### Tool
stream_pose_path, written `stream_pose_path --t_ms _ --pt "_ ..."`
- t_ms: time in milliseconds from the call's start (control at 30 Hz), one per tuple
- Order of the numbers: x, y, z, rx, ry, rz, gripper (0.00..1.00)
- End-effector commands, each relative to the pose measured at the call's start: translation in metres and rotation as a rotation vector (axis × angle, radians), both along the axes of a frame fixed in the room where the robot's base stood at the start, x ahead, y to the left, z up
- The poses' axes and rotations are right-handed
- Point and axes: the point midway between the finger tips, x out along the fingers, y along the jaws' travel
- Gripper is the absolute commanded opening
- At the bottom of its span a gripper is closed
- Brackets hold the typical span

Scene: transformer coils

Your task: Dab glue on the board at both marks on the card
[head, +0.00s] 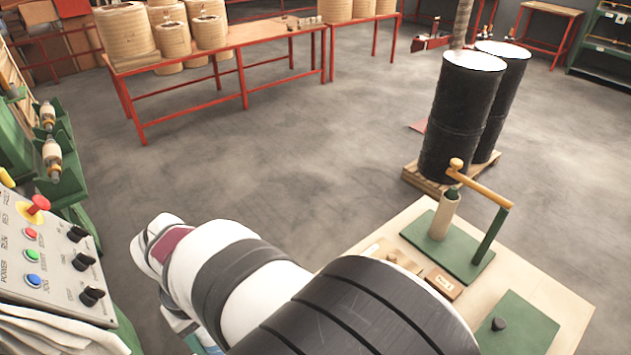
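My gripper is out of view; only my white and black arm links cross the lower middle of the head view. On the pale table (555,290) at lower right lies a green plate (525,330) with a small dark lump (498,324) on it. Behind it, a green base (470,262) carries an upright tan cylinder (444,215) and a green post with an orange wooden arm (485,194). A small brown block with a pale label (443,283) sits near my arm. I cannot tell which piece is the board, the card or the glue, and no marks are readable.
Two black drums (460,120) stand on a wooden pallet (418,180) behind the table. A control panel (50,260) with buttons and a red knob is at left, near green bins (62,185). Large coils (128,32) stand on a red-framed bench (240,40). The grey floor between is clear.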

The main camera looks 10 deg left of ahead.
Motion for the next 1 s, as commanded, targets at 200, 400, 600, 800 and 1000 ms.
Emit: stream_pose_path --t_ms 200,400,600,800,1000 --pt "-0.049 0.033 -0.021 0.002 0.001 0.151 0.0" --pt "-0.053 0.035 -0.041 0.001 0.001 0.164 0.0" --pt "-0.053 0.035 -0.064 0.002 0.002 0.163 0.0" --pt "-0.053 0.035 -0.074 0.003 0.001 0.16 0.0" --pt "-0.053 0.035 -0.075 0.004 0.0 0.161 0.0"
